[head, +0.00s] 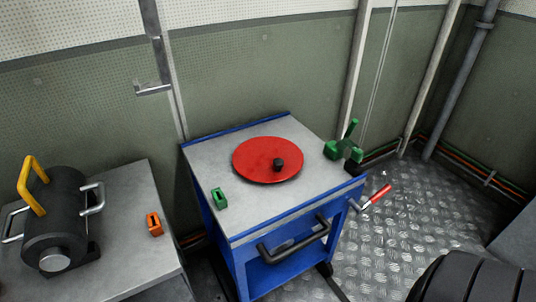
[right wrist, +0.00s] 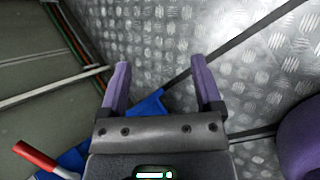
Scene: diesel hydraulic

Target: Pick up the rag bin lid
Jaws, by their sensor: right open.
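The rag bin lid (head: 262,163) is a round red disc with a small black knob (head: 278,164) right of its middle. It lies flat on the grey top of a blue cart (head: 240,220) in the head view. My right gripper (right wrist: 160,64) shows only in the right wrist view. Its two purple fingers are apart with nothing between them, over the metal floor and a bit of blue. The lid does not show in that view. My left gripper is in neither view.
A green block (head: 219,198) and a green clamp-like tool (head: 345,144) are by the cart top's edges. A black bar handle (head: 290,240) and a red-handled lever (head: 376,197) stick out. A left table (head: 125,200) holds a black cylinder (head: 58,215) and orange block (head: 154,224).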

